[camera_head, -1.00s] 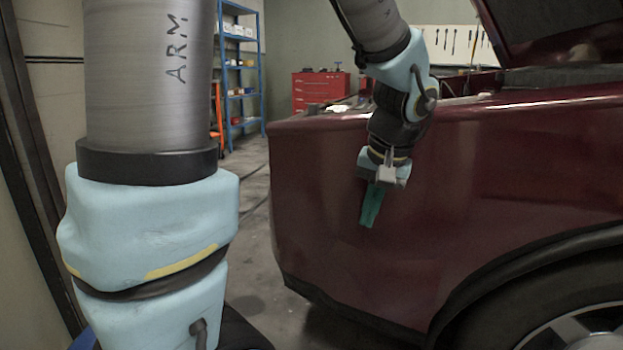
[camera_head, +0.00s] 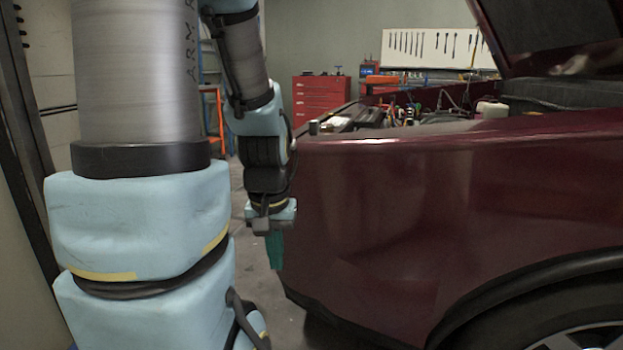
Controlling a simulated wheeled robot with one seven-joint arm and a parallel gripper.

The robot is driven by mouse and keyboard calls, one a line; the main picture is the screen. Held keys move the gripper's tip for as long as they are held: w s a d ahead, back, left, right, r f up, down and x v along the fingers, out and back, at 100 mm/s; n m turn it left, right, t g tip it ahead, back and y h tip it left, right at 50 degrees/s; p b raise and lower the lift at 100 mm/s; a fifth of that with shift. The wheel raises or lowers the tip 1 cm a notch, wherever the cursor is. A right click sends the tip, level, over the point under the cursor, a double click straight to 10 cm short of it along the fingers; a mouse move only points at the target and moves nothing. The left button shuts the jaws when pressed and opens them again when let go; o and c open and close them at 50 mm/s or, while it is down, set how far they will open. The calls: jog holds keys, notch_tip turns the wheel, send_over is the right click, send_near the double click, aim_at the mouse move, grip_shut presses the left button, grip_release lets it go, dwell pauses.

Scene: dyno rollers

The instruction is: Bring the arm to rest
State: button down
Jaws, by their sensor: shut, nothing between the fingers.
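My arm shows in the head view, with a large grey and light blue part close on the left. Its far end hangs down just left of the dark red car's front corner. My gripper (camera_head: 275,250) points down at the end of it, with green fingers. The fingers look closed together, with nothing seen between them. The gripper looks close to the car (camera_head: 420,210) in the picture; I cannot tell the gap.
The car's hood is raised over an open engine bay (camera_head: 440,112). A red tool cabinet (camera_head: 318,97) stands behind. A tool board (camera_head: 437,48) hangs on the back wall. Some grey floor (camera_head: 292,318) shows below the gripper.

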notch_tip(320, 180, up, 29)
jog(key=p, duration=2.7)
jog(key=c, duration=1.5)
grip_release()
